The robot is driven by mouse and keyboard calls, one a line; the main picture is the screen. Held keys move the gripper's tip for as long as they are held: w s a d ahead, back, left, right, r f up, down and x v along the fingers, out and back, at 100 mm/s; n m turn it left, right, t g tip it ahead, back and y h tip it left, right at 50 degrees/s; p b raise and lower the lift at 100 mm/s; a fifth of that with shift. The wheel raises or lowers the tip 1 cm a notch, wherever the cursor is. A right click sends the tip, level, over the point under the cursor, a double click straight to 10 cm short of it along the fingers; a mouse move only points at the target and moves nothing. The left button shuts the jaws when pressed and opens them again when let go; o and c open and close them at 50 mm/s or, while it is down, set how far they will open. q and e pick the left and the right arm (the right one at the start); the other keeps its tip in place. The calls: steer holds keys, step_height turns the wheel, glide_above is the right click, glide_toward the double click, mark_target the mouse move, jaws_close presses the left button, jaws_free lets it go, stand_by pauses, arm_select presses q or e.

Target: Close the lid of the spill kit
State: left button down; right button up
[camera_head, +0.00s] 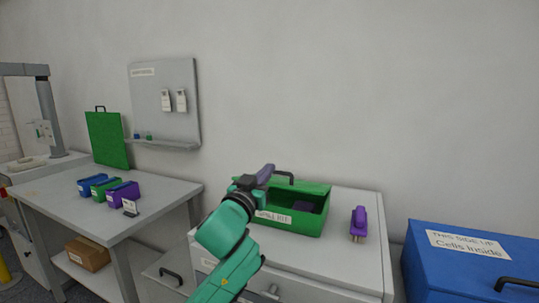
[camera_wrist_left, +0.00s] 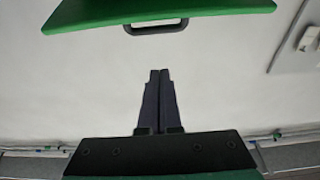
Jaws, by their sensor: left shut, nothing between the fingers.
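The spill kit (camera_head: 285,222) is a green box with a white label on the cabinet top. Its green lid (camera_head: 312,187) stands partly open over the back, with a dark handle (camera_head: 284,175), and the dark inside shows below it. In the left wrist view the lid (camera_wrist_left: 160,12) spans the top, its handle (camera_wrist_left: 156,27) at the lower edge. My left gripper (camera_head: 267,171) is shut and empty at the kit's left side, near the handle. In the wrist view its fingertips (camera_wrist_left: 159,72) point toward the handle with a visible gap. My arm hides the kit's left end.
A purple tool (camera_head: 358,222) stands on the cabinet top (camera_head: 340,255) right of the kit. A blue chest (camera_head: 470,265) is at the far right. A grey table (camera_head: 70,207) with small coloured bins is at left, below a wall panel (camera_head: 165,95).

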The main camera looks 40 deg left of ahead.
mark_target(273, 184)
arm_select(q)
steer(key=p+x, duration=0.1)
steer(key=x, duration=0.3)
steer(key=p+x, duration=0.2)
steer(key=x, duration=0.2)
steer(key=shift+w+a+r, duration=0.15)
steer(key=shift+a+r, duration=0.05)
steer(key=shift+r, duration=0.05)
steer(key=f, duration=0.3)
steer(key=shift+s+d+f, duration=0.2)
steer(key=shift+s+d, duration=0.15)
steer(key=shift+s+f, duration=0.25)
steer(key=shift+s, duration=0.1)
steer(key=shift+w+f, duration=0.1)
steer(key=f+b, duration=0.1)
steer(key=b, duration=0.2)
steer(key=s+f+t+b, duration=0.1)
steer(key=b, duration=0.2)
steer(key=shift+d+f, duration=0.2)
steer(key=shift+f, duration=0.2)
steer(key=shift+s+d+f, duration=0.1)
steer(key=shift+s+f, duration=0.15)
steer(key=shift+r, duration=0.15)
